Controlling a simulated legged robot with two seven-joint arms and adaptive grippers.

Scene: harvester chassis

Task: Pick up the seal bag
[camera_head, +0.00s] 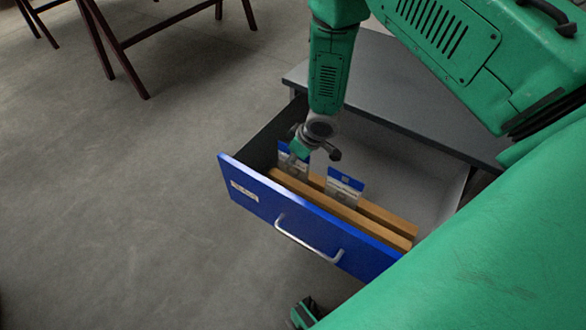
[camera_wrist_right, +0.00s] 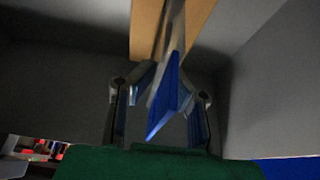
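A seal bag (camera_head: 294,160) with a blue header stands at the left in the open drawer, partly hidden by my right gripper (camera_head: 316,148). A second seal bag (camera_head: 344,186), clear with a blue and white header, stands to its right. In the right wrist view, a bag (camera_wrist_right: 168,95) shows nearly edge-on, its blue header pointing toward the camera. It is between the two fingers of my right gripper (camera_wrist_right: 162,95), which stand apart with gaps beside the bag. I cannot tell whether either finger touches it. My left gripper does not show clearly.
Wooden strips (camera_head: 340,206) run along the drawer behind its blue front (camera_head: 300,222), which has a metal handle (camera_head: 308,240). The grey cabinet top (camera_head: 410,118) is behind. Drawer walls are close around the gripper. Dark trestle legs (camera_head: 118,60) stand far left.

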